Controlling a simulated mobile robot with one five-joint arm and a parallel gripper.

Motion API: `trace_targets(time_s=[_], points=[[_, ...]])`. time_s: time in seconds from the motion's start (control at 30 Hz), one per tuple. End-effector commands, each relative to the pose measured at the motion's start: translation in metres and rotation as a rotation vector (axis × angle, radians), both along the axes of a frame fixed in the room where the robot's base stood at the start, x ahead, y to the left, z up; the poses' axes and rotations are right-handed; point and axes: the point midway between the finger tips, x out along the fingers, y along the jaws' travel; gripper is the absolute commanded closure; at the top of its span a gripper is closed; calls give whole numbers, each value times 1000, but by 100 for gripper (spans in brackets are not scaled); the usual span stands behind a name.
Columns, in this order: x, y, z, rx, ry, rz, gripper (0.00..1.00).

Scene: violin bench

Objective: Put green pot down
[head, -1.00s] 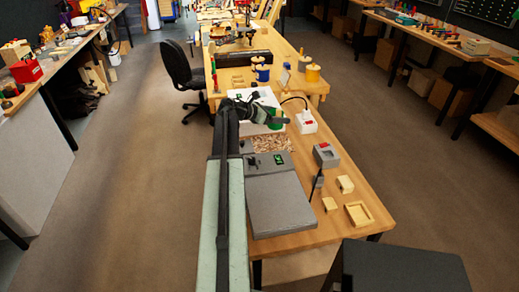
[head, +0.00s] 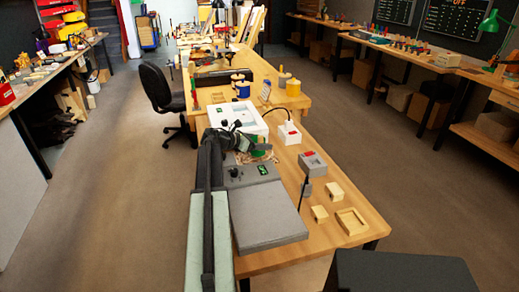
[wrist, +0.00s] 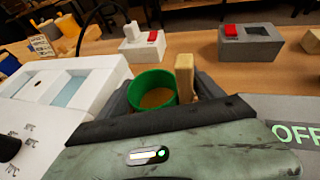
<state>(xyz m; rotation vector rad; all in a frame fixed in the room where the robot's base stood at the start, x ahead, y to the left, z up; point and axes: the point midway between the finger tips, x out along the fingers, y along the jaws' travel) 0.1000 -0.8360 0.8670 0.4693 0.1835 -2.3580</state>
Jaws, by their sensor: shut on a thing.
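The green pot (wrist: 150,77) is a round green cup with a brown inside and a light wooden handle (wrist: 184,76). In the wrist view it sits between the dark fingers of my gripper (wrist: 160,92), which is shut on it. The pot looks upright; its lower part is hidden behind my gripper. In the head view only a small green bit of the pot (head: 266,142) shows beside my gripper (head: 256,150), near the wood shavings on the bench. I cannot tell whether the pot touches anything beneath it.
A grey unit (head: 265,215) with a green-lit display lies nearer on the bench (head: 372,222). A white tray-like box (head: 238,116) stands behind. To the right are a white box with a red switch (head: 289,132), a grey box (head: 312,163), wooden blocks (head: 335,191) and a wooden tray (head: 352,222).

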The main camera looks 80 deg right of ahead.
Motion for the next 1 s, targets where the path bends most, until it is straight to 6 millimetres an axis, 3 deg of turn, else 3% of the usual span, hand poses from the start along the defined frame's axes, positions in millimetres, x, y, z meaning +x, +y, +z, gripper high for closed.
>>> trace_targets(time_s=[0.03, 0.37, 0.4, 0.47, 0.5, 0.83, 1.0], points=[[0, 0, -12, 0, 0, 0, 67], [1, 0, -11, 0, 0, 1, 67], [1, 0, -11, 0, 0, 1, 21], [1, 0, -10, 0, 0, 1, 5], [1, 0, -10, 0, 0, 1, 2], [2, 0, -5, 0, 0, 2, 2], [22, 20, 9, 1, 1, 6, 2]])
